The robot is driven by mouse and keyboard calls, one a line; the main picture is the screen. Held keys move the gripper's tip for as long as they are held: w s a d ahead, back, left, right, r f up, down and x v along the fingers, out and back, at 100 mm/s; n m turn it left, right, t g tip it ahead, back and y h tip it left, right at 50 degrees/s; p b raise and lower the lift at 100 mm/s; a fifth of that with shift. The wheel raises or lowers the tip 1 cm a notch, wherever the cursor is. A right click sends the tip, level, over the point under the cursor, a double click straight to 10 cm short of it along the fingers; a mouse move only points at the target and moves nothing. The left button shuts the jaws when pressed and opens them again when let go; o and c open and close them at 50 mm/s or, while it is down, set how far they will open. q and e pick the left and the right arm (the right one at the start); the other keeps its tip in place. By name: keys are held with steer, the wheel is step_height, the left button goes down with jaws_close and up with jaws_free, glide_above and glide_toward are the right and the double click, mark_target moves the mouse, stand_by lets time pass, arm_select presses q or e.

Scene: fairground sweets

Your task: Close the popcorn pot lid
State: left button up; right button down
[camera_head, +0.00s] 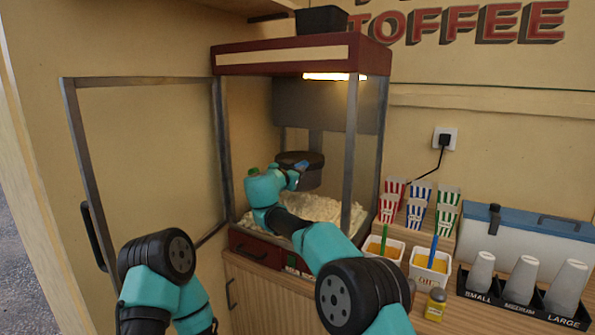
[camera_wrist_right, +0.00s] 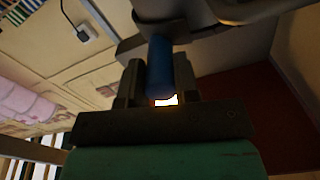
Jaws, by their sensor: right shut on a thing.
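The dark popcorn pot (camera_head: 313,180) hangs inside the glass popcorn machine, above a heap of popcorn. Its dark lid (camera_head: 296,157) shows at the top of the pot; I cannot tell whether it lies fully flat. My right gripper (camera_head: 297,174) reaches through the machine's open front to the pot. It is shut on a blue handle (camera_wrist_right: 159,66), which stands between the two fingers in the right wrist view. Part of the pot is hidden behind my right gripper. Only links of my left arm show at the lower left; its gripper is out of view.
The machine's framed door (camera_head: 70,120) stands open to the left. A metal corner post (camera_head: 351,150) rises close right of my right arm. Popcorn (camera_head: 320,208) lies below. Striped boxes (camera_head: 417,215), sauce tubs (camera_head: 430,268) and a cup holder (camera_head: 520,303) occupy the counter at right.

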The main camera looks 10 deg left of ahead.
steer(key=c, duration=0.8)
jaws_free()
steer(key=shift+c, duration=0.2)
steer(key=v, duration=1.7)
steer(key=shift+s+a, duration=0.15)
steer(key=shift+f, duration=0.15)
